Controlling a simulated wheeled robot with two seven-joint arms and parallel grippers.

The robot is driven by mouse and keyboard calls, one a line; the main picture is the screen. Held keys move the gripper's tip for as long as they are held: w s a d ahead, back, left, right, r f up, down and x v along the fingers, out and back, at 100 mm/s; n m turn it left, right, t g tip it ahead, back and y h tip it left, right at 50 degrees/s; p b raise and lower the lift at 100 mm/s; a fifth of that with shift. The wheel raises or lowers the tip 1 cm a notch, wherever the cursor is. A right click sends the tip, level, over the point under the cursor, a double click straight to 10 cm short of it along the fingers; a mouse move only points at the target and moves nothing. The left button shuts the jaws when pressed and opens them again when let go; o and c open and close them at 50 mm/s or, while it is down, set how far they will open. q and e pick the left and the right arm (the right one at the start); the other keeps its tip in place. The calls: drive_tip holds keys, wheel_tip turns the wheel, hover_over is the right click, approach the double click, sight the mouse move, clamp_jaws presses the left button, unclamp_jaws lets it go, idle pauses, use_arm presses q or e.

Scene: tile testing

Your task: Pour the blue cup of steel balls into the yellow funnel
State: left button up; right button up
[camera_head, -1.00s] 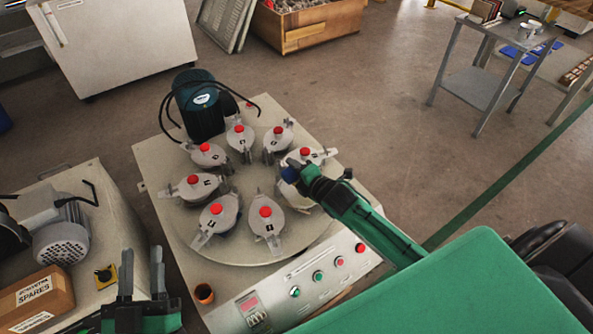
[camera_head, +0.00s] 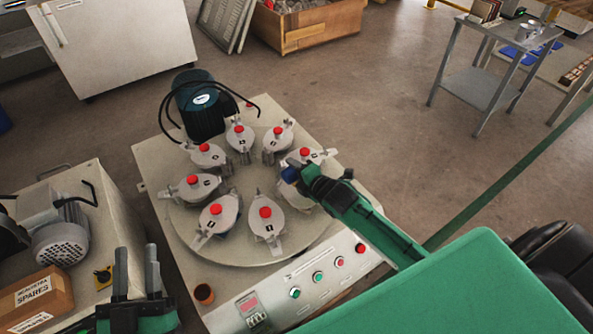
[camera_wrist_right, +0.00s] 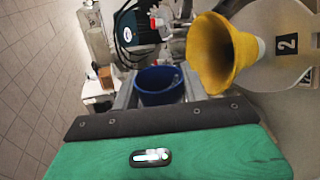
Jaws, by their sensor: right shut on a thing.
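My right gripper (camera_head: 293,176) is shut on the blue cup (camera_wrist_right: 160,88), over the near right of the round table. In the right wrist view, the cup's rim shows between the fingers, and its contents are not clear. The yellow funnel (camera_wrist_right: 214,54) stands just right of the cup in that view, its wide mouth facing the cup side, beside a jar lid marked 2 (camera_wrist_right: 287,43). In the head view the funnel is hidden by my right gripper and arm. My left gripper (camera_head: 136,271) is open and empty at the lower left.
Several jars with red knobs (camera_head: 217,209) ring the turntable (camera_head: 243,255). A dark motor (camera_head: 201,105) with black cables stands behind them. A small brown cup (camera_head: 204,294) sits near the control panel (camera_head: 305,285). A spares box (camera_head: 40,297) is at left.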

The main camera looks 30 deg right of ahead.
use_arm(q)
drive_tip(key=shift+a+r+t, duration=0.15)
drive_tip(key=shift+r+t, duration=0.25)
drive_tip(key=shift+r, duration=0.15)
idle(0.4)
drive_tip(key=shift+s+a+r+t+b, duration=0.15)
drive_tip(key=shift+r+t+b, duration=0.05)
drive_tip(key=shift+r+t, duration=0.2)
drive_tip(key=shift+s+a+r+t+b, duration=0.15)
drive_tip(key=shift+r+t, duration=0.15)
drive_tip(key=shift+r, duration=0.15)
use_arm(e)
drive_tip(key=shift+d+m, duration=0.1)
drive_tip(key=shift+m, duration=0.2)
idle(0.6)
use_arm(q)
drive_tip(key=shift+a+r+t, duration=0.15)
drive_tip(key=shift+r+t, duration=0.15)
drive_tip(key=shift+r, duration=0.25)
drive_tip(key=shift+s+a+r, duration=0.1)
drive_tip(key=shift+s+r, duration=0.05)
drive_tip(key=shift+s, duration=0.05)
use_arm(e)
drive_tip(key=shift+r, duration=0.1)
idle(0.7)
